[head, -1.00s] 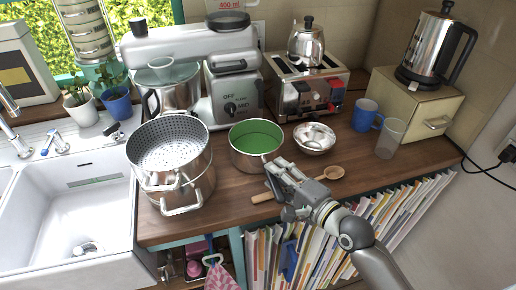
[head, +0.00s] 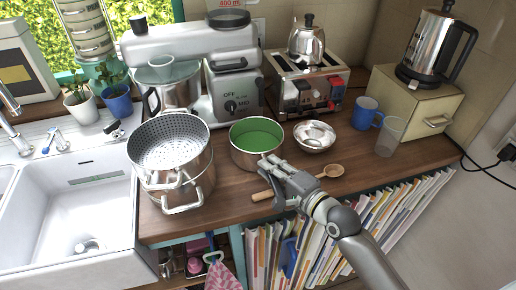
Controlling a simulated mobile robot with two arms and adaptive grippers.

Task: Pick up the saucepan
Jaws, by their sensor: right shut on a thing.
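The saucepan (head: 243,155) is a silver pan with a green inside, standing upright at the middle of the wooden counter. My right gripper (head: 268,166) is at its front right side and shut on it, with the arm reaching in from the lower right. The fingers cover the part of the pan that they grip, so its handle is hidden. I cannot tell whether the pan's base is clear of the counter. My left gripper is not in view.
A steel pot with a colander (head: 172,160) stands close on the left. A wooden spoon (head: 333,171) lies partly under my gripper. A metal bowl (head: 315,136) sits close on the right. A mixer (head: 235,95) and toaster (head: 305,85) stand behind. The sink (head: 70,215) is far left.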

